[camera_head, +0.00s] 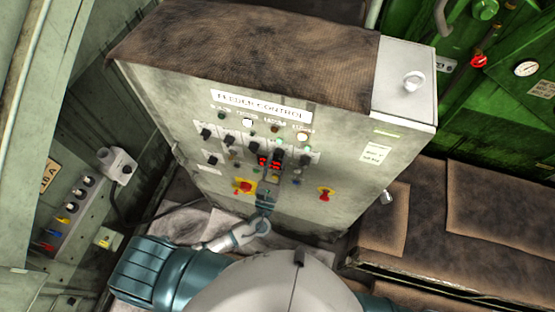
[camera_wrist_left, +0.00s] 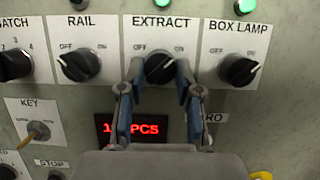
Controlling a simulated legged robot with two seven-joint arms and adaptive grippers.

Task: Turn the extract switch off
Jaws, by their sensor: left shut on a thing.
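The extract switch (camera_wrist_left: 160,68) is a black round knob on a white plate marked OFF at left and ON at right. Its pointer appears turned toward ON, and a green lamp (camera_wrist_left: 162,3) above it is lit. My left gripper (camera_wrist_left: 158,84) has one blue finger on each side of this knob and is shut on it. In the head view my left arm reaches up to the feeder control cabinet (camera_head: 210,185), where the gripper covers part of the panel. My right gripper is not in view.
The rail knob (camera_wrist_left: 76,65) is close at left and the box lamp knob (camera_wrist_left: 239,70) close at right. A red-lit display (camera_wrist_left: 130,128) lies below, partly hidden by the gripper.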

